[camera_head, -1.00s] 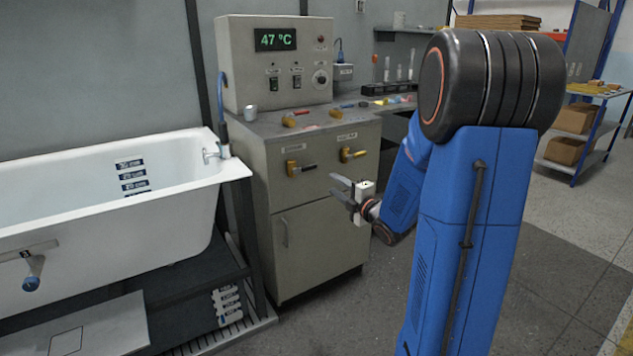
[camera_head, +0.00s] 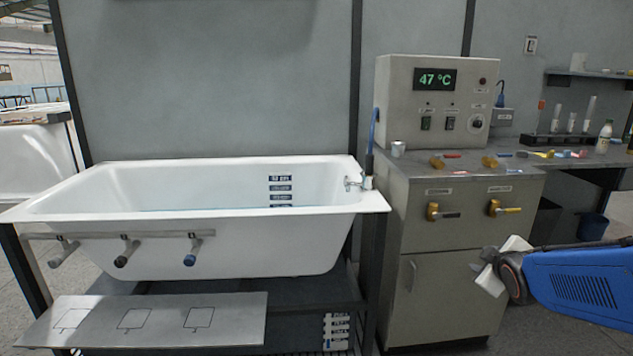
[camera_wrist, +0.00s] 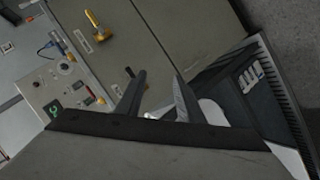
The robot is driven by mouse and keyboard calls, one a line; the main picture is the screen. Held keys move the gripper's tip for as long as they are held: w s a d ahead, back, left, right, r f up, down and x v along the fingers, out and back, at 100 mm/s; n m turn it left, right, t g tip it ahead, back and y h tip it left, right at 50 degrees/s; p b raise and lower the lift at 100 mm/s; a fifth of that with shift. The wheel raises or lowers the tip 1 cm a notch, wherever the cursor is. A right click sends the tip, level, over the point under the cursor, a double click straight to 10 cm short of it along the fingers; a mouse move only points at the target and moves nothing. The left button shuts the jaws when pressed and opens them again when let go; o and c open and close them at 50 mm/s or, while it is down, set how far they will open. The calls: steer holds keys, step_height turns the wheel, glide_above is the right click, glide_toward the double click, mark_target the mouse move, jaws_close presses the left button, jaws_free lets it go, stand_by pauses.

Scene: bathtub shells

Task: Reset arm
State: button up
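My gripper (camera_head: 490,270) is at the lower right of the head view, in front of the grey cabinet (camera_head: 440,290) and below its yellow-handled valves. My blue arm reaches in from the right edge. In the wrist view my gripper (camera_wrist: 160,75) shows two dark fingers spread apart with nothing between them. The cabinet front (camera_wrist: 185,30) lies beyond the fingertips there. I cannot tell the exact gap between gripper and cabinet.
A white bathtub (camera_head: 110,215) on a dark frame stands left, with a metal plate (camera_head: 235,330) low in front. A control box (camera_head: 390,105) reading 47 °C sits on the cabinet. A bench with tubes and a bottle (camera_head: 604,138) extends right.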

steer(key=s+a+f+m+g+y, duration=0.1)
steer(key=s+a+m+g, duration=0.2)
steer(key=s, duration=1)
steer(key=s+a+f+m+g+y, duration=0.1)
steer(key=s+a+m+g, duration=0.3)
steer(key=s+a, duration=0.6)
steer(key=s+f+m, duration=0.1)
steer(key=s, duration=0.2)
steer(key=shift+s+y, duration=0.3)
steer(key=shift+y, duration=0.1)
steer(key=shift+d, duration=0.15)
